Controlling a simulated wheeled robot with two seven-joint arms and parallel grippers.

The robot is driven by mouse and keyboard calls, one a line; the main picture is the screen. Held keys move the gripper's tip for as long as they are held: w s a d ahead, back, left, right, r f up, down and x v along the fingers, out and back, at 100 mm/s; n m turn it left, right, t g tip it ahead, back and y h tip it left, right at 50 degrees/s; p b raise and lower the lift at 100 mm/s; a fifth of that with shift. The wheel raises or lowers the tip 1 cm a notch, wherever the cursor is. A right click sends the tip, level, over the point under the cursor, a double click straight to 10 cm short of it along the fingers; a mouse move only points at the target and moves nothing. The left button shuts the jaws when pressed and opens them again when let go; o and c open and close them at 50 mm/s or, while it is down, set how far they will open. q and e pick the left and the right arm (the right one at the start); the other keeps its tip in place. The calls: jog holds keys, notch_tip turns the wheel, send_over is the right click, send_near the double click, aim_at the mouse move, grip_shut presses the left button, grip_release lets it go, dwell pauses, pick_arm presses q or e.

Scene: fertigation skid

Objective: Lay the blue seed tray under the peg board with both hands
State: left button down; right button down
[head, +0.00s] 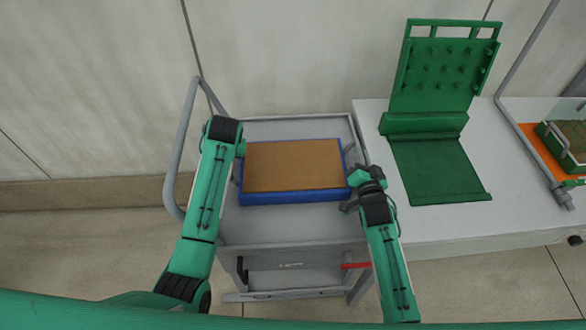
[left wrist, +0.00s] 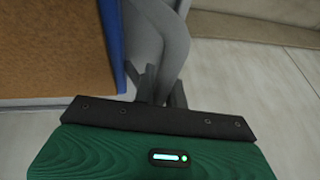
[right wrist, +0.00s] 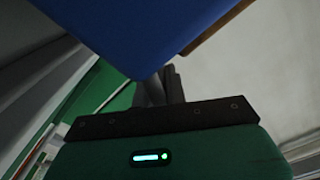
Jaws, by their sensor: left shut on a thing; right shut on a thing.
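The blue seed tray (head: 290,197), filled level with brown material, is over the top of the grey cart. I cannot tell whether it rests on the cart or is slightly raised. My left gripper (head: 239,150) is shut on its left end, its fingers partly hidden by my arm. In the left wrist view the tray's blue rim (left wrist: 112,45) is beside the fingers (left wrist: 160,88). My right gripper (head: 350,190) is shut on its right end; the blue wall (right wrist: 130,30) fills the top of the right wrist view. The green peg board (head: 440,75) stands upright on the white table.
A green mat (head: 437,170) lies flat before the peg board, bare. The white table (head: 520,190) adjoins the cart (head: 290,227) on the right. An orange mat (head: 540,158) with a green box (head: 570,165) and a grey tube frame (head: 530,125) are farther right. The cart has a curved handle (head: 176,150).

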pick_arm(q)
jog(key=shift+w+r, duration=0.1)
jog(key=shift+r, duration=0.15)
pick_arm(e)
jog(key=shift+w+r, duration=0.1)
jog(key=shift+r, duration=0.15)
dwell(0.4)
